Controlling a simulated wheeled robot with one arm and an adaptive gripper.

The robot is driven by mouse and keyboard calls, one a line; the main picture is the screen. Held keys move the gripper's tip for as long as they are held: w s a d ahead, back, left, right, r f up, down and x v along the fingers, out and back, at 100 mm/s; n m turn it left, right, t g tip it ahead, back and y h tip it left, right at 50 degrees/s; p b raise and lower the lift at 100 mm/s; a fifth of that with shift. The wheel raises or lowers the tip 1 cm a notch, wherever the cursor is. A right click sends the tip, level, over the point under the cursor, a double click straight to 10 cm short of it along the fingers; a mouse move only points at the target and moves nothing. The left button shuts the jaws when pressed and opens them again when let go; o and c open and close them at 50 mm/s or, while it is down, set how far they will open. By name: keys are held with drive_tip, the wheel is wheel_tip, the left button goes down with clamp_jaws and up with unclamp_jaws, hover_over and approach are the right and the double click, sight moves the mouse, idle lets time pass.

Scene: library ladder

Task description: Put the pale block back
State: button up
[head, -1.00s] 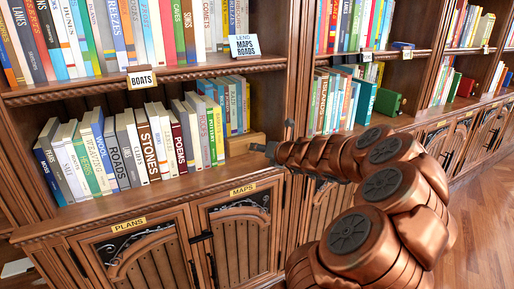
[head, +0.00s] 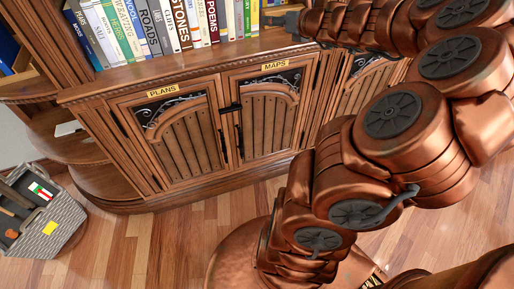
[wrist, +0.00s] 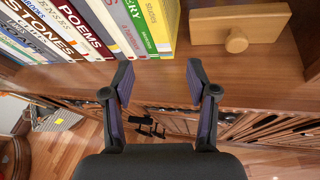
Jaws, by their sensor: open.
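A pale wooden block with a round knob (wrist: 240,28) lies on the shelf at the top right of the wrist view, to the right of the row of books. I cannot tell if it is the task's pale block. My gripper (wrist: 160,80) is open and empty, its fingers apart at the shelf's front edge, below the yellow book and left of the knobbed block. In the head view, my gripper (head: 298,22) is at the top, by the right end of the books, and its fingers are hard to make out.
Books (head: 150,30) stand along the shelf (head: 185,62). Below are shut cabinet doors labelled PLANS (head: 182,140) and MAPS (head: 268,115). A basket (head: 48,222) with several items stands on the floor at the left. The floor before the cabinet is clear.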

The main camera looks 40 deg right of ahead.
drive_tip(key=w+a+n+g+y, duration=0.15)
drive_tip(key=a+n+y, duration=0.25)
drive_tip(key=a+n, duration=0.75)
drive_tip(key=s+a+f+n+g+y, duration=0.1)
drive_tip(key=s+a+n+g+y, duration=0.2)
drive_tip(key=a, duration=0.8)
drive_tip(key=s+a+f+n+g+y, duration=0.1)
drive_tip(key=s+a+f+n+g, duration=0.1)
drive_tip(key=a+n, duration=0.65)
drive_tip(key=s+a+f+n+g+h, duration=0.1)
drive_tip(key=s+a+f+n+g, duration=0.15)
drive_tip(key=s+a+n, duration=0.35)
drive_tip(key=s+a+f+n+g, duration=0.1)
drive_tip(key=s+a+f+g, duration=0.15)
drive_tip(key=s, duration=0.45)
drive_tip(key=s+d+f+n+g+h, duration=0.1)
drive_tip(key=s+d+n+g+h, duration=0.1)
drive_tip(key=s, duration=0.5)
drive_tip(key=s+d+f+n+g+h, duration=0.2)
drive_tip(key=s+d+n+g+h, duration=0.1)
drive_tip(key=s+n, duration=0.4)
drive_tip(key=shift+s+d+h, duration=0.45)
drive_tip(key=shift+s+h, duration=0.05)
drive_tip(key=shift+s, duration=0.15)
